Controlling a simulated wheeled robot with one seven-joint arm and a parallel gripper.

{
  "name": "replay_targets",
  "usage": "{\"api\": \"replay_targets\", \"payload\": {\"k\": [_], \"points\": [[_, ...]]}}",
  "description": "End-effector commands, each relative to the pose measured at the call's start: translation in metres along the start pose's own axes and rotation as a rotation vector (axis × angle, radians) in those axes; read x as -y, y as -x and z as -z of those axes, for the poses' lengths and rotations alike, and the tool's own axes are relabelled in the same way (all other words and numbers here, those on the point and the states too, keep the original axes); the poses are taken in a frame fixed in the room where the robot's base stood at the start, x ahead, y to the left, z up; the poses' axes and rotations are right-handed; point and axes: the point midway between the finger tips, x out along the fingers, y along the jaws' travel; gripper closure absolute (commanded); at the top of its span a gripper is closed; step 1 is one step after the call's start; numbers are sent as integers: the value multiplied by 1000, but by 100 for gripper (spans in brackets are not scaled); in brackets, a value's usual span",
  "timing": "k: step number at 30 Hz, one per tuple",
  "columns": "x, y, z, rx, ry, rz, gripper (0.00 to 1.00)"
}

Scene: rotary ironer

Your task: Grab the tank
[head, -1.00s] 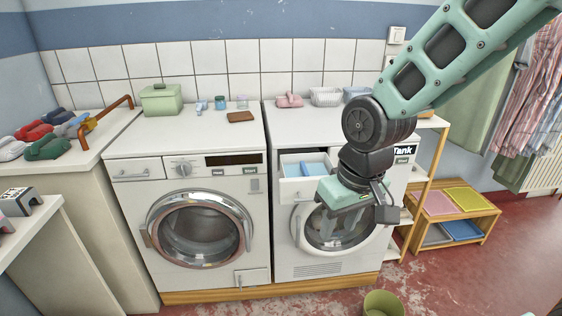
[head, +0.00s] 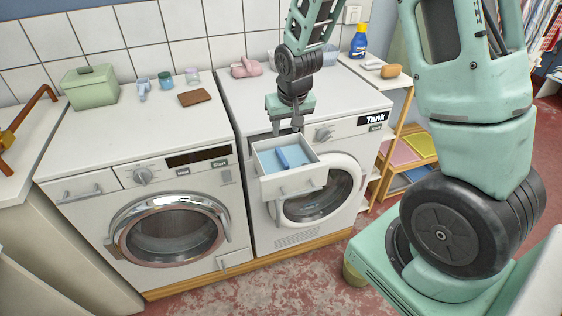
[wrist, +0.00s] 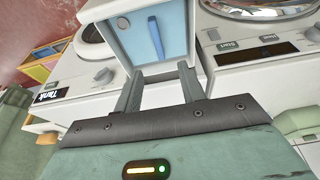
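The right machine has a white drawer (head: 286,185) pulled out at its upper left, with a light blue insert (head: 270,163) inside. A darker blue bar (head: 283,157), like a handle, stands on the insert; it also shows in the wrist view (wrist: 156,38). The word "Tank" is on a label (head: 372,118) on the machine's panel. My gripper (head: 287,128) points down above the drawer's back end. In the wrist view my gripper (wrist: 160,72) has its two fingers apart with nothing held between them. The bar lies beyond the fingertips, apart from them.
A left machine (head: 170,190) stands beside the right one. A green box (head: 90,88), small jars (head: 165,80) and a brown piece (head: 195,98) lie on top of it. Pink slippers (head: 245,67) are behind my arm. A wooden shelf (head: 395,135) stands at the right.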

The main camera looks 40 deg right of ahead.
Motion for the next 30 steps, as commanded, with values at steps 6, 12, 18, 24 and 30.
{"api": "replay_targets", "payload": {"k": [6, 12, 18, 24, 30], "points": [[0, -35, 0, 4, 1, -1, 60], [0, -65, 0, 3, 1, 0, 60], [0, -85, 0, 1, 0, 0, 60], [-1, -92, 1, 0, 0, 0, 60], [-5, -111, 3, 3, 1, 0, 60]]}}
